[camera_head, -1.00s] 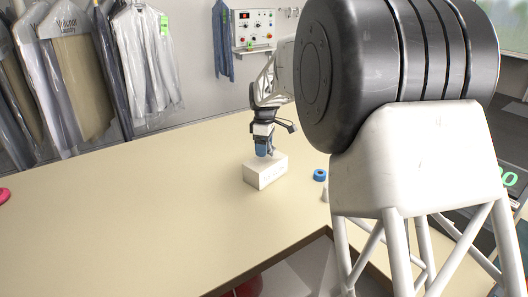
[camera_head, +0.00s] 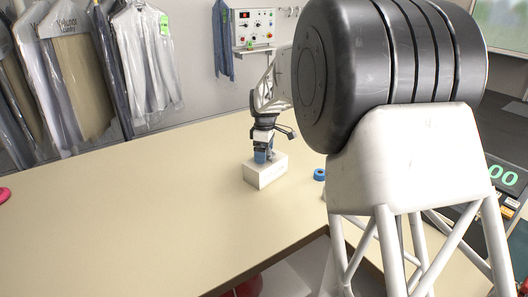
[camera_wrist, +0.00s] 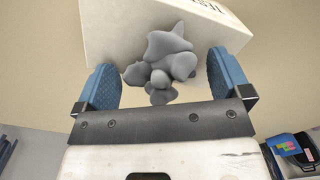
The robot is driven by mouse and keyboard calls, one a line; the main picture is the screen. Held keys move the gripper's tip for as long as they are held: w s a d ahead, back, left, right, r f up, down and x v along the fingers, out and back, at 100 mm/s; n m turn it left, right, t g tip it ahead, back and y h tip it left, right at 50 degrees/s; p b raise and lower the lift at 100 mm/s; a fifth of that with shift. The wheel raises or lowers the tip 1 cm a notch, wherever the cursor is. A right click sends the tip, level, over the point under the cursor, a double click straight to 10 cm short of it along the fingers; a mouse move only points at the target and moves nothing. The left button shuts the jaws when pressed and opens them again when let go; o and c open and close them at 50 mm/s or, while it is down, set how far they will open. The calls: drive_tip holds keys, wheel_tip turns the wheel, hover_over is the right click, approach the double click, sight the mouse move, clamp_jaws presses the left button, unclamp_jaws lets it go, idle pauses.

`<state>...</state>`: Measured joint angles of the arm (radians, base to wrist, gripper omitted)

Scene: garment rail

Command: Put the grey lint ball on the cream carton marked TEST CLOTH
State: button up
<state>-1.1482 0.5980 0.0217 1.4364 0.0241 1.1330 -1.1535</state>
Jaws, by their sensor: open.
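The cream carton (camera_head: 268,174) stands on the counter beneath my gripper (camera_head: 261,158). In the wrist view, black print shows on the carton (camera_wrist: 225,28) at the top edge, cut off. The grey lint ball (camera_wrist: 170,58) is a lumpy clump between my gripper's two blue fingertips (camera_wrist: 165,85), overlapping the carton in the picture. I cannot make out the ball in the head view.
A blue ring-shaped item (camera_head: 319,174) lies right of the carton. The counter (camera_head: 130,215) is bare to the left, with a pink item (camera_head: 4,195) at its far left edge. Bagged garments (camera_head: 80,70) hang behind, left of a control panel (camera_head: 254,28).

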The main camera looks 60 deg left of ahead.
drive_tip(key=shift+r, duration=0.15)
wheel_tip(320, 180, up, 12)
drive_tip(key=shift+w+a, duration=0.2)
idle(0.5)
idle(0.6)
idle(0.4)
